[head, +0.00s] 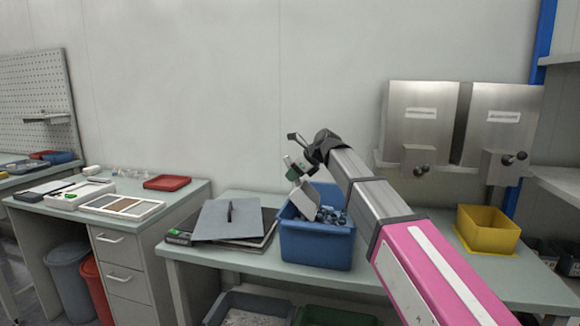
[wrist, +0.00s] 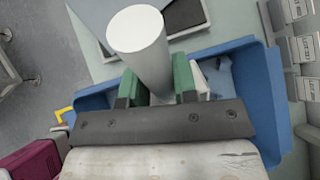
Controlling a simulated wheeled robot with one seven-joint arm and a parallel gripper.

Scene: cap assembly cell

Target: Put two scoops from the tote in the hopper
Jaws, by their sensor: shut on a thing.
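The blue tote (head: 316,246) stands on the middle bench and holds a heap of small blue-grey pieces (head: 328,215). My gripper (head: 297,167) is above its left part, with its green fingers shut on the scoop. The grey scoop (head: 306,200) dips inside the tote rim; whether it carries pieces is hidden. In the wrist view, the scoop's pale round handle (wrist: 138,32) stands between the green fingers (wrist: 158,86), with the tote (wrist: 262,75) around them. Two steel boxes with labels (head: 419,115) hang on the back wall; I cannot tell whether one is the hopper.
A yellow bin (head: 487,231) stands at the bench's right end, beyond my arm. A grey lid-like panel (head: 228,219) lies left of the tote. A left bench carries a white tray (head: 123,207) and a red tray (head: 167,182). Bins sit below the middle bench.

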